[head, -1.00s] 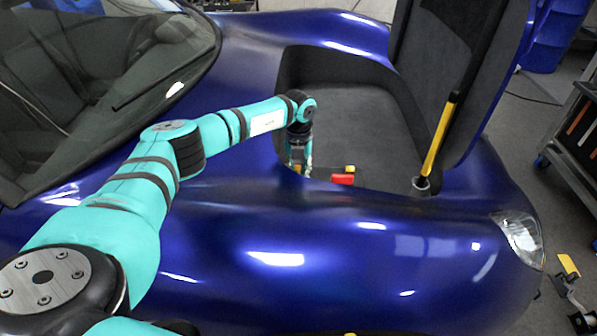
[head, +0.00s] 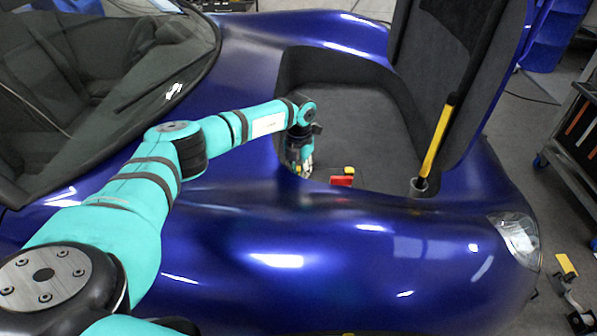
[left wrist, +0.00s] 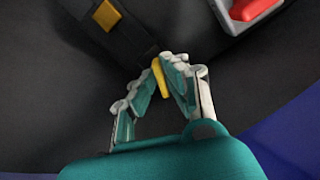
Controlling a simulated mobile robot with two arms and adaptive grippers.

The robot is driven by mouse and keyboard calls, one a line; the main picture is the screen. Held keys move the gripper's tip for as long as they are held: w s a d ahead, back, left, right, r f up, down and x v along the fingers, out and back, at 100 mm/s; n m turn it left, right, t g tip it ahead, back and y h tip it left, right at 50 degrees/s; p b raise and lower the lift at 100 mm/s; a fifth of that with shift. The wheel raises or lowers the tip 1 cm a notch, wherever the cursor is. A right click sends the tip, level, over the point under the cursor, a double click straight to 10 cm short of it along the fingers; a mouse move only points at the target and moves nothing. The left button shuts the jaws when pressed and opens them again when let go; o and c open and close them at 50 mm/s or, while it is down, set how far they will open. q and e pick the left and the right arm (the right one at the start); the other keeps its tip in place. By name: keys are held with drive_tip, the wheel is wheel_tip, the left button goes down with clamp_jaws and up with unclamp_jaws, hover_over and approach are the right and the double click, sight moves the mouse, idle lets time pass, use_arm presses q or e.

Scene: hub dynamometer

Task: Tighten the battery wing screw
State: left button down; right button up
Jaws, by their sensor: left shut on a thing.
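My left gripper (head: 304,170) reaches down into the open front compartment of the blue car, near its front edge. In the left wrist view, my left gripper (left wrist: 166,76) has its fingertips closed on a small yellow piece, the wing screw (left wrist: 158,74). The wing screw sits at the end of a dark bar (left wrist: 128,42), which carries another yellow block (left wrist: 107,15). The fingers hide part of the screw, and its thread does not show. My right gripper is not in view.
A red part (head: 341,181) lies to the right of the gripper; it also shows in the left wrist view (left wrist: 250,8). A yellow and black strut (head: 437,140) stands by the raised lid (head: 480,70). The blue front body (head: 330,250) borders the compartment. The dark compartment floor (head: 355,125) behind is clear.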

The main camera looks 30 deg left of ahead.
use_arm(q)
drive_tip(key=m, duration=0.5)
drive_tip(key=shift+d+m, duration=0.1)
drive_tip(key=shift+m, duration=0.2)
drive_tip(key=m, duration=0.5)
drive_tip(key=shift+m, duration=0.3)
drive_tip(key=m, duration=0.5)
drive_tip(key=shift+s+d+b, duration=0.1)
drive_tip(key=shift+b, duration=0.2)
drive_tip(key=m, duration=0.5)
drive_tip(key=shift+s+m+b, duration=0.1)
drive_tip(key=shift+m+b, duration=0.3)
drive_tip(key=m, duration=0.4)
drive_tip(key=shift+s+b, duration=0.1)
drive_tip(key=shift+b, duration=0.3)
drive_tip(key=shift+r+m+b, duration=0.1)
drive_tip(key=shift+m+b, duration=0.3)
drive_tip(key=shift+m, duration=2.3)
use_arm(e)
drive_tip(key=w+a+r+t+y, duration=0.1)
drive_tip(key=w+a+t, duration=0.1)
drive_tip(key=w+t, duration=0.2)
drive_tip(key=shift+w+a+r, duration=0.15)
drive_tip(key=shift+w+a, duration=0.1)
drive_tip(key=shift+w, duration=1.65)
use_arm(q)
drive_tip(key=c, duration=1.4)
unclamp_jaws()
drive_tip(key=shift+s, duration=0.1)
